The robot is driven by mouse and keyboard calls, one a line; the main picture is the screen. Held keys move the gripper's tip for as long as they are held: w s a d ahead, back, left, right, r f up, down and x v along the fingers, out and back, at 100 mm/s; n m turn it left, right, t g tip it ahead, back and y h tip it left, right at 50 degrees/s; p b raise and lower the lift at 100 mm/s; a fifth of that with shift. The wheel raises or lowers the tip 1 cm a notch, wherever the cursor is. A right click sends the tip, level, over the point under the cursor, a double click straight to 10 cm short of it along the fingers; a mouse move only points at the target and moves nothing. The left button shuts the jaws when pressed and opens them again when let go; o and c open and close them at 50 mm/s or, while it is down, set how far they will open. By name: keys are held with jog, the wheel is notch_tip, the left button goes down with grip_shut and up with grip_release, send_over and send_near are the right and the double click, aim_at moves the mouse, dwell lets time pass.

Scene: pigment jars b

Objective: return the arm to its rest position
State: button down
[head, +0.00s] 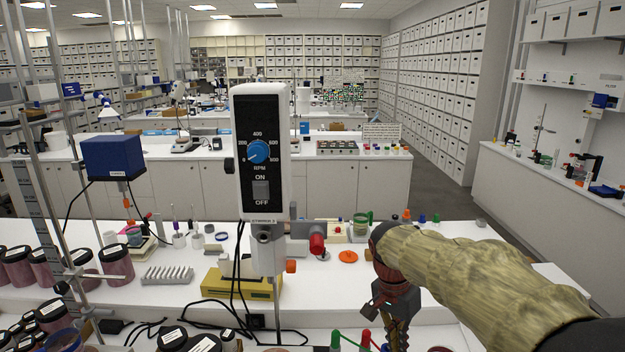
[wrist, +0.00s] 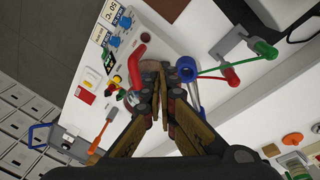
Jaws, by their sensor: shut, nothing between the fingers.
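My arm, in a tan fabric cover, reaches in from the right edge of the head view. My gripper (head: 396,332) hangs down at its end, above the front part of the white bench (head: 330,285); the lowest part of it is cut off by the frame's bottom edge. In the wrist view my gripper (wrist: 164,85) has its two fingers together with nothing held between them. Below the fingers are a white instrument with blue knobs (wrist: 118,42), a red-handled part (wrist: 137,68) and a blue clamp (wrist: 190,78).
A white overhead stirrer (head: 262,150) stands tall left of my arm. Red (wrist: 231,74) and green (wrist: 265,49) clamp knobs lie near the fingers. An orange disc (head: 347,256) lies on the bench; an aisle opens behind at right.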

jog(key=s+f+n+t+b, duration=0.1)
jog(key=s+n+t+b, duration=0.1)
jog(key=s, duration=0.5)
jog(key=s+f+n+t+y+b, duration=0.1)
jog(key=s+n+b, duration=0.3)
jog(key=s, duration=0.4)
jog(key=s+f+n+t+y+b, duration=0.1)
jog(key=s+n+t+b, duration=0.2)
jog(key=s, duration=0.5)
jog(key=shift+a+f+n, duration=0.3)
jog(key=shift+n, duration=0.2)
